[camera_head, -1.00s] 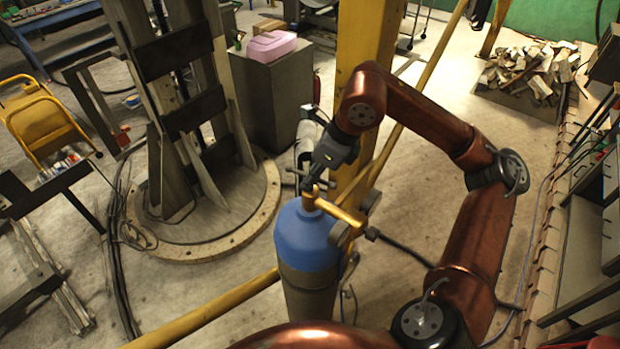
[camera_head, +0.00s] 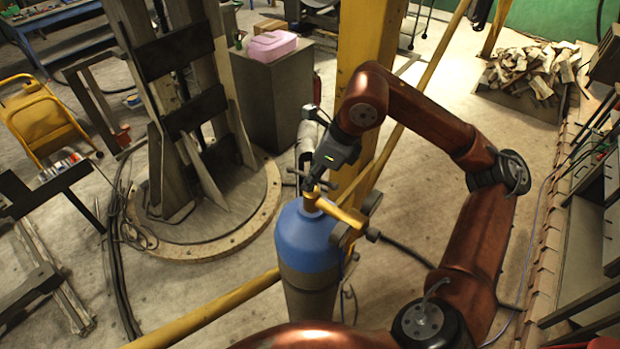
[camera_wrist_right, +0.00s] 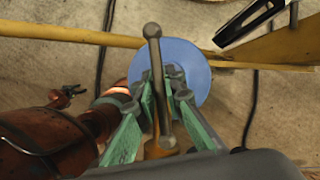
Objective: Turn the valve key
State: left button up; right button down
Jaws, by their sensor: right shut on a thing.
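The valve key is a grey bar (camera_wrist_right: 154,48) with ball ends, on top of a gas cylinder with a blue shoulder (camera_head: 305,240) and a grey body. A brass valve fitting (camera_head: 345,215) sticks out to the right below the key. My right gripper (camera_head: 314,184) reaches down to the key from above. In the right wrist view its green-padded fingers (camera_wrist_right: 162,88) are shut on the bar, one on each side. One ball end sticks out past the fingertips, over the blue shoulder. The gripper partly hides the key in the head view. My left gripper is not in view.
A yellow post (camera_head: 364,50) stands just behind the cylinder, and a yellow rail (camera_head: 215,312) runs to its left. A grey cabinet (camera_head: 272,100) bears a pink case (camera_head: 272,45). A wood pile (camera_head: 530,72) lies at the back right. The floor between is mostly open.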

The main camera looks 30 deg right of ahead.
jog(key=shift+d, duration=0.1)
jog(key=c, duration=2)
grip_release()
jog(key=shift+s+d, duration=0.1)
jog(key=shift+s, duration=0.1)
jog(key=shift+o, duration=0.2)
jog(key=shift+w, duration=0.1)
jog(key=v, duration=1.2)
